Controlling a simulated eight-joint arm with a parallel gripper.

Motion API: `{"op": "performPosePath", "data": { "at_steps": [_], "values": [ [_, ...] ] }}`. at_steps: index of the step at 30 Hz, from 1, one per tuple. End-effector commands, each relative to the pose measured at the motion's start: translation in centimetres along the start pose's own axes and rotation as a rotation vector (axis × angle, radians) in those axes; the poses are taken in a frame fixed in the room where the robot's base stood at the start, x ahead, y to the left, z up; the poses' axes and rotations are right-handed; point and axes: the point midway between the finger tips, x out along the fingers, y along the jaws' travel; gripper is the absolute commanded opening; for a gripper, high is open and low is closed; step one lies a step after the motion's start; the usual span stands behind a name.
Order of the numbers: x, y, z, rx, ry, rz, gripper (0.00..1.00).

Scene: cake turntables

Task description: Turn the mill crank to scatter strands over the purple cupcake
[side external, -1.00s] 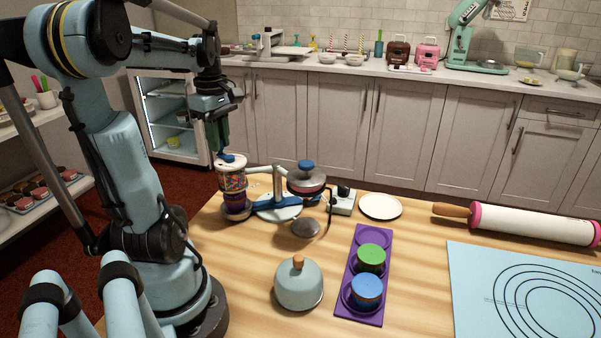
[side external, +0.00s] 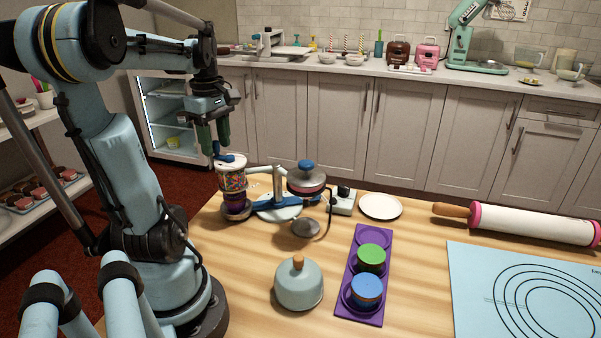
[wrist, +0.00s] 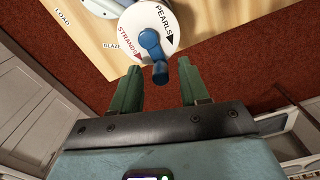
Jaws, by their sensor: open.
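The sprinkle mill (side external: 232,178) has a clear body of coloured bits and a white top. A blue crank (side external: 229,158) sits on the top. In the wrist view the white top (wrist: 172,22) reads STRANDS and PEARLS, and the crank (wrist: 150,42) has its upright knob (wrist: 160,73) toward my gripper. The purple cupcake (side external: 235,201) stands under the mill on the station. My gripper (side external: 215,151) is open, with its green fingers to either side of the crank knob. The fingers (wrist: 158,88) look apart from the knob in the wrist view.
The station has a blue arm and a second, red-grey head with a blue cap (side external: 306,180). A purple tray (side external: 347,299) holds green and blue cupcakes. A grey dome (side external: 299,286), white plate (side external: 380,206) and rolling pin (side external: 530,222) lie on the table.

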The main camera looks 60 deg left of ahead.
Motion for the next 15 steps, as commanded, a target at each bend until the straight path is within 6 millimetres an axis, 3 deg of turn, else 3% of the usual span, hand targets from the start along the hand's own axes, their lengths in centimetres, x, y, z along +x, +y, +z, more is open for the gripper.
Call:
{"op": "performPosePath", "data": {
  "at_steps": [5,15],
  "values": [
    [-0.3,0.0,-0.1,-0.001,0.001,0.000,0.45],
    [-3.3,0.0,-0.1,-0.001,0.002,0.000,0.45]
  ]
}}
